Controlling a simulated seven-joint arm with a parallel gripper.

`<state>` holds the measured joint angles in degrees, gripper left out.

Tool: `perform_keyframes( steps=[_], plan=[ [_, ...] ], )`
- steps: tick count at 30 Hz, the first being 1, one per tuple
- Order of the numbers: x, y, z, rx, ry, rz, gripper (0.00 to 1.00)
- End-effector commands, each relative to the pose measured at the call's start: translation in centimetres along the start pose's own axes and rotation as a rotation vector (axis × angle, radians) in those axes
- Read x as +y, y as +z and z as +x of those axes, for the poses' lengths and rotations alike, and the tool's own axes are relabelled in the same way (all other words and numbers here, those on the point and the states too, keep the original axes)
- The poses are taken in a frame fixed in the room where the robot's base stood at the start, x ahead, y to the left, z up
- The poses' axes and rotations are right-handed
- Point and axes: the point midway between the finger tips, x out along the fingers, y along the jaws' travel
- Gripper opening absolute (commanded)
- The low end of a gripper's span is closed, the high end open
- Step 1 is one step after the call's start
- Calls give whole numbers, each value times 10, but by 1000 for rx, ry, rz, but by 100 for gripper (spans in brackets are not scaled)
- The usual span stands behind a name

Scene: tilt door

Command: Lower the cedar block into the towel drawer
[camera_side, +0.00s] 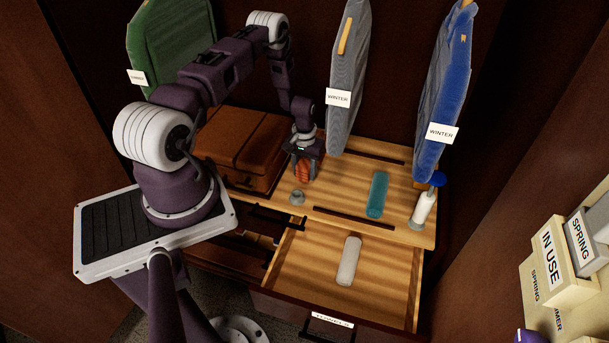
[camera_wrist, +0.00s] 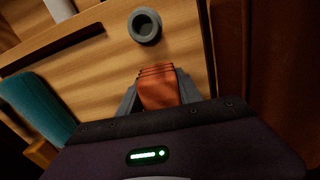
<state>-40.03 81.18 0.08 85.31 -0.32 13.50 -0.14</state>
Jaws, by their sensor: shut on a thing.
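The cedar block (camera_side: 304,174) is reddish-orange with ribs at one end. My gripper (camera_side: 303,166) is shut on it, one finger on each side, over the dresser top at the suitcase's right; the wrist view also shows the block (camera_wrist: 158,86) between the fingers. I cannot tell whether the block touches the top. The open drawer (camera_side: 388,282) is below and to the right of my gripper, pulled out toward the front. It holds a pale rolled item (camera_side: 349,261), with bare wood around it. Its front label (camera_side: 332,319) is too tilted to read surely.
A small grey cup (camera_side: 297,197) stands just in front of the block. A brown suitcase (camera_side: 243,148) is at left. Garment bags (camera_side: 349,80) hang above the dresser.

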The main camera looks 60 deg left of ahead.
Motion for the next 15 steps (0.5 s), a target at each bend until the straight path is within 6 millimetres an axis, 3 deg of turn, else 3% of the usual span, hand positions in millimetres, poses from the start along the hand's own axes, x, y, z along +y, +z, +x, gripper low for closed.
perform_keyframes(
  steps=[3,9,11,15],
  plan=[
    [0,-1,-34,5,0,-1,0],
    [0,2,-72,1,0,-4,0],
    [2,11,-78,-2,0,-18,0],
    [8,52,-87,-5,0,-93,0]
  ],
)
